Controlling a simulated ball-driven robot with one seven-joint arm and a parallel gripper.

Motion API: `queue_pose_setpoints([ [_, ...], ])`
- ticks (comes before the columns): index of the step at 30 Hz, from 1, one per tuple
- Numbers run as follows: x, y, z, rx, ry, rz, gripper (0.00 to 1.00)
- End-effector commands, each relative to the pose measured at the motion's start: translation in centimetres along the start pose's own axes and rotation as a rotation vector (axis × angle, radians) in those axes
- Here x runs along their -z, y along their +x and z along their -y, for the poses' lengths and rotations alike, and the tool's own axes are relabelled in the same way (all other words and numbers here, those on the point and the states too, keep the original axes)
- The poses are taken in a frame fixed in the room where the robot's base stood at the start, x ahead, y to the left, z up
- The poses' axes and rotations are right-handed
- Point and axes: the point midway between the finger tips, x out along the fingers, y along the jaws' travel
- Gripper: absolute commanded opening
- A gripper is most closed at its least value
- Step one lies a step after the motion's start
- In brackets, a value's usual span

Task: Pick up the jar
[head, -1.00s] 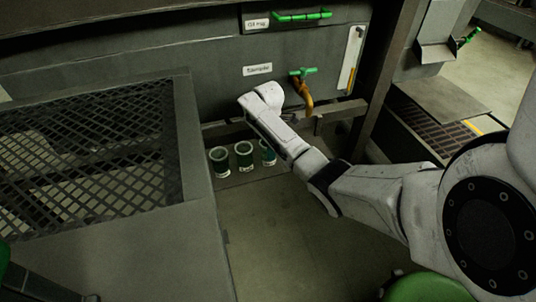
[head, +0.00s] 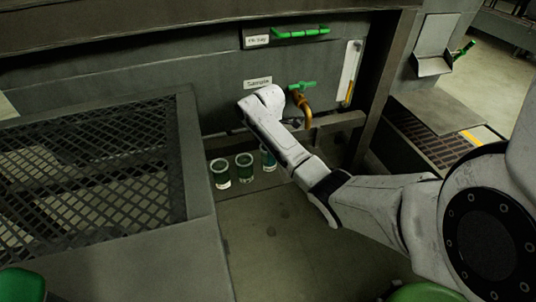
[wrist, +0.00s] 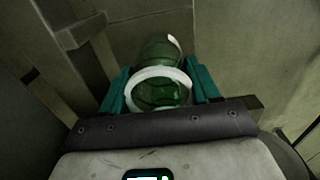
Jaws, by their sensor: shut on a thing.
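In the wrist view a green glass jar (wrist: 160,88) with a pale rim sits between the two teal fingers of my gripper (wrist: 160,90), which is shut on it. In the head view three green jars stand in a row on a low ledge: a left jar (head: 221,174), a middle jar (head: 244,168) and a right jar (head: 268,158). The right jar is partly hidden by my arm. My gripper's fingers are mostly hidden behind my wrist in the head view.
An orange-brown tap (head: 305,112) with a green handle stands out of the machine wall right of my wrist. A mesh-topped bench (head: 215,250) is at left. A horizontal rail (head: 338,119) runs near my arm. The floor in front is open.

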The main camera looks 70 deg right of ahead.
Motion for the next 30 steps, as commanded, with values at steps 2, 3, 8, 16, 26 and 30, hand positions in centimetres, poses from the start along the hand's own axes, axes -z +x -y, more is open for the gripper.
queue_pose_setpoints([
  [2, -0.3, -2.3, 1.6, 0.004, 0.004, -0.005, 0.29],
  [3, -0.4, -3.3, 2.3, 0.002, 0.003, -0.005, 0.29],
  [8, -1.0, -6.3, 5.7, 0.004, 0.003, -0.005, 0.29],
  [16, -2.1, -8.4, 11.0, 0.003, 0.003, -0.003, 0.29],
  [26, -2.6, -9.1, 13.2, 0.003, 0.002, -0.001, 0.29],
  [30, -2.6, -9.1, 13.2, 0.003, 0.002, -0.001, 0.29],
])
